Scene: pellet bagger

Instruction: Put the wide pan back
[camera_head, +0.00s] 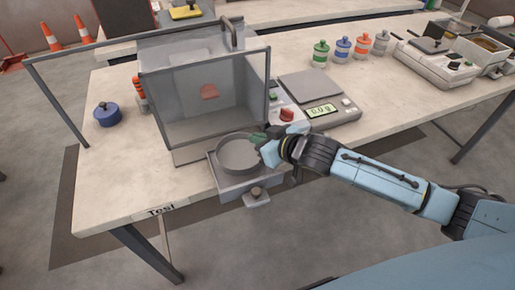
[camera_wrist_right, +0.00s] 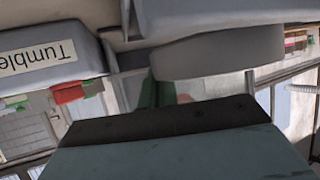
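The wide pan (camera_head: 238,158) is a round, shallow grey dish. It sits level at the grey pull-out ledge (camera_head: 232,183) at the front of the clear-fronted machine (camera_head: 205,95). My right gripper (camera_head: 260,140) is at the right side of the pan's rim, with green fingertips against or just beside it. Whether the fingers are closed on the rim is hidden by the wrist. In the right wrist view, the pan's grey side (camera_wrist_right: 210,55) is close ahead, with a green finger (camera_wrist_right: 150,92) beneath it. My left gripper is not in view.
A scale (camera_head: 315,97) reading about 0.0 g stands right of the machine, beside a red button (camera_head: 287,115). Several coloured jars (camera_head: 342,49) stand behind it. A blue pot (camera_head: 107,115) is at the left. The bench's front right is clear.

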